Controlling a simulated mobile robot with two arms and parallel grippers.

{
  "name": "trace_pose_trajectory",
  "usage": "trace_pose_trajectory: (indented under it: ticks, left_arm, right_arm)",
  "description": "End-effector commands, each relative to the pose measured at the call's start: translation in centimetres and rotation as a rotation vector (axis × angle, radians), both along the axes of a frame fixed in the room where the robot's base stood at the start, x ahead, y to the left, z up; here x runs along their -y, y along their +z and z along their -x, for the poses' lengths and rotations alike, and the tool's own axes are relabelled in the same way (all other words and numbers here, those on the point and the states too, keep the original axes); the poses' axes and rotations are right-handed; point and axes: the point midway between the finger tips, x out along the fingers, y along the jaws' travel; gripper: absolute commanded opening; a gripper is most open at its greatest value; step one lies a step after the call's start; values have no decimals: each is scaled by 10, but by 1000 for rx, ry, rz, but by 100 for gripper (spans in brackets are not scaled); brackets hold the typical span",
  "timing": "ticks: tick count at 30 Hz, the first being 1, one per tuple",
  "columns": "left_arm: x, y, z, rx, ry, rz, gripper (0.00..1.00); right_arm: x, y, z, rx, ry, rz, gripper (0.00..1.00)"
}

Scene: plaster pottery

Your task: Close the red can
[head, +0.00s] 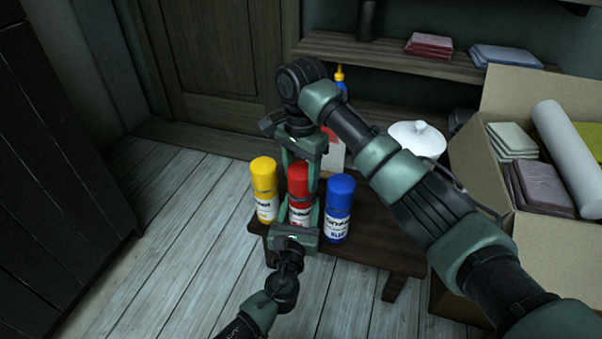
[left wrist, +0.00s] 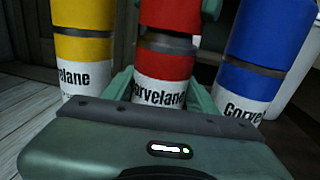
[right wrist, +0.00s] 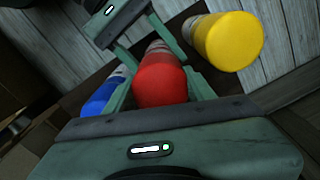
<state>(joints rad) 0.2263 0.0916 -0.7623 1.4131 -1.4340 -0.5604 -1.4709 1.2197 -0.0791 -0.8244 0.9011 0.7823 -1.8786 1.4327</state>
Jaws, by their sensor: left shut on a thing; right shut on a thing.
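The red can (head: 299,216) stands upright between the yellow can (head: 264,190) and the blue can (head: 338,208) on a small dark table (head: 378,250). My left gripper (head: 300,222) is shut around its lower body from the front; the left wrist view shows the white label (left wrist: 158,92) between the fingers. My right gripper (head: 301,168) comes from above and is shut on the red cap (head: 298,180), which fills its jaws in the right wrist view (right wrist: 160,78). In the left wrist view a dark band shows between cap and body.
The yellow and blue cans stand close on either side of the grippers. A white lidded pot (head: 417,139) is behind right, near a cardboard box (head: 466,160) of wrapped goods. A bottle with a yellow tip (head: 340,76) stands behind. The floor at left is clear.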

Motion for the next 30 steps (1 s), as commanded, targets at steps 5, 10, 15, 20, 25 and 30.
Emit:
trace_pose_trajectory:
  ticks: [5, 10, 15, 20, 25, 30]
  left_arm:
    - [0, 0, 0, -1, 0, 0, 0]
    - [0, 0, 0, -1, 0, 0, 0]
    - [0, 0, 0, -1, 0, 0, 0]
    - [0, 0, 0, -1, 0, 0, 0]
    - [0, 0, 0, -1, 0, 0, 0]
    - [0, -1, 0, -1, 0, 0, 0]
  right_arm:
    - [0, -3, 0, -1, 0, -1, 11]
    - [0, -6, 0, -1, 0, -1, 11]
    - [0, -10, 0, 0, 0, 0, 11]
    - [0, -13, 0, -1, -1, 1, 11]
    - [0, -13, 0, 0, 0, 0, 79]
    - [0, -13, 0, 0, 0, 0, 79]
